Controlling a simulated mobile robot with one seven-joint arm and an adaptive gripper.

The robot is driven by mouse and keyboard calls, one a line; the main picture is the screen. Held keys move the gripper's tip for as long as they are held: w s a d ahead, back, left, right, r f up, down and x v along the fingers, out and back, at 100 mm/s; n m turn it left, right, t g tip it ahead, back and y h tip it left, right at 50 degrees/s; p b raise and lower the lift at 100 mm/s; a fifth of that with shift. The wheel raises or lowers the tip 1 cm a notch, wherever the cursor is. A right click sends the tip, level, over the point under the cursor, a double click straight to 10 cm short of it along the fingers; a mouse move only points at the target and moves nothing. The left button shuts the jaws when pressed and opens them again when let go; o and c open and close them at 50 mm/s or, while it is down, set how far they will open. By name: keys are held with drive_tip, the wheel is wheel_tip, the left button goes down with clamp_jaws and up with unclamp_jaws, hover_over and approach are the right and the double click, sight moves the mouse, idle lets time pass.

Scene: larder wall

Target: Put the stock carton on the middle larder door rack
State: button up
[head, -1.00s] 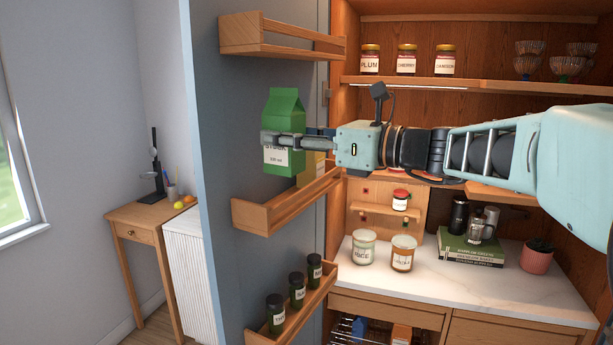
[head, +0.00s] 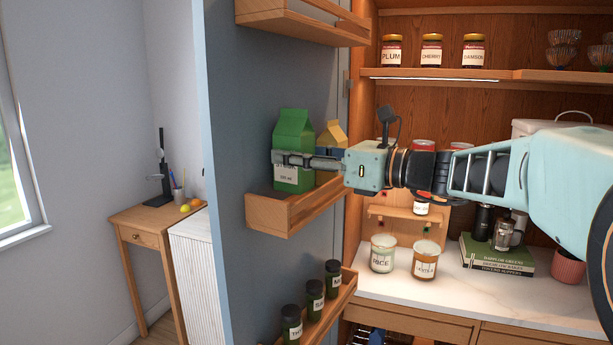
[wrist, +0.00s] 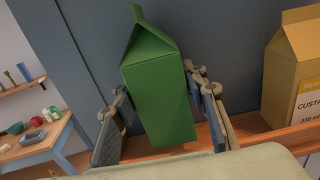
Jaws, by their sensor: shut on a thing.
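The green stock carton (head: 293,134) is upright at the middle door rack (head: 282,220), near its left end. My gripper (head: 293,160) is shut on the carton across its middle. In the wrist view the carton (wrist: 158,90) stands between the two fingers (wrist: 160,125), leaning slightly in the picture. The carton's lower part is close behind the rack's front rail; whether its base touches the rack floor is hidden. A yellow custard carton (head: 333,133) stands on the same rack to the right, and it shows in the wrist view (wrist: 294,75).
The upper door rack (head: 300,25) is above my gripper. The lower door rack (head: 325,310) holds several dark jars. Jars of rice (head: 383,255) and another food (head: 425,262) stand on the counter to the right.

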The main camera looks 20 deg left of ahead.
sight(309, 175)
drive_tip(key=f, duration=0.1)
drive_tip(key=f+b, duration=0.1)
drive_tip(key=f, duration=0.1)
drive_tip(key=shift+w+a+b, duration=0.25)
drive_tip(key=shift+w+b, duration=0.15)
drive_tip(key=shift+s+d+f+b, duration=0.1)
drive_tip(key=shift+s+f+b, duration=0.05)
drive_tip(key=shift+f+b, duration=0.15)
drive_tip(key=shift+s+r, duration=0.1)
drive_tip(key=shift+r, duration=0.05)
drive_tip(key=shift+f, duration=0.2)
drive_tip(key=o, duration=1.5)
